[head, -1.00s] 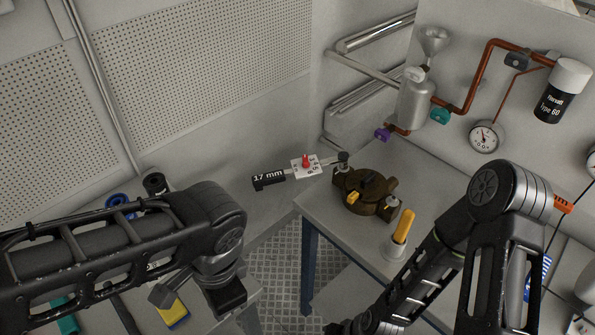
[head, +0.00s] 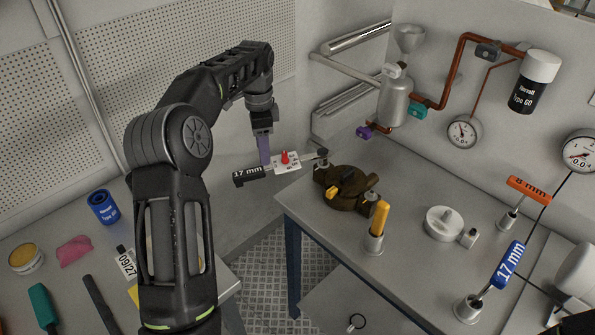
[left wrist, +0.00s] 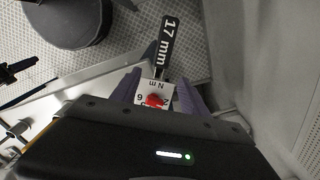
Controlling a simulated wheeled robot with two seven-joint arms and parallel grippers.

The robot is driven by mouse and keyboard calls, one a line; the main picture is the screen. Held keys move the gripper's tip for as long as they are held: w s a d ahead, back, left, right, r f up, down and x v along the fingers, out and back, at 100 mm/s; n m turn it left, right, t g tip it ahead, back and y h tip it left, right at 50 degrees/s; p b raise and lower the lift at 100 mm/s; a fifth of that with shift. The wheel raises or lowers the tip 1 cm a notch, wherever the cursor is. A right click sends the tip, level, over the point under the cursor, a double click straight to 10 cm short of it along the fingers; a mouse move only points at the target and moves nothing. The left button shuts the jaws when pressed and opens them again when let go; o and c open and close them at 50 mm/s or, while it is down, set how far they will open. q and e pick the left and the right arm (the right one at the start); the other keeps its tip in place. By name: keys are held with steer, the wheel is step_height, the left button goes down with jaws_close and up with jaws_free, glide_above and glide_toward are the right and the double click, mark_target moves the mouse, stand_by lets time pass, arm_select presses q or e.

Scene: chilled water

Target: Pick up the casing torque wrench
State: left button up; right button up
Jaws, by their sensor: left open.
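The casing torque wrench has a black handle marked "17 mm" (head: 249,177), a white dial plate with a red knob (head: 286,160), and a grey shaft reaching to the brown casing (head: 347,190) on the table. It juts out past the table's left edge. My left gripper (head: 264,152) is open at the wrench, pointing down between handle and dial. In the left wrist view, its purple fingers (left wrist: 158,88) lie on either side of the white plate (left wrist: 153,99), and the handle (left wrist: 161,46) extends beyond them. Contact cannot be told. My right gripper is out of view.
The table (head: 420,275) holds a yellow-handled tool (head: 380,217), a white round part (head: 444,223), an orange "8 mm" wrench (head: 528,189) and a blue "17 mm" wrench (head: 509,265). A perforated wall (head: 190,70) stands behind my left arm. Open floor (head: 265,285) lies left of the table.

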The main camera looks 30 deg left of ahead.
mark_target(263, 168)
arm_select(q)
steer(key=shift+a, duration=0.15)
steer(key=shift+f, duration=1.3)
steer(key=f+p, duration=0.1)
steer(key=f, duration=0.1)
steer(key=f+p, duration=0.1)
steer(key=f, duration=0.1)
steer(key=shift+s+f, duration=0.2)
steer(key=shift+f, duration=0.4)
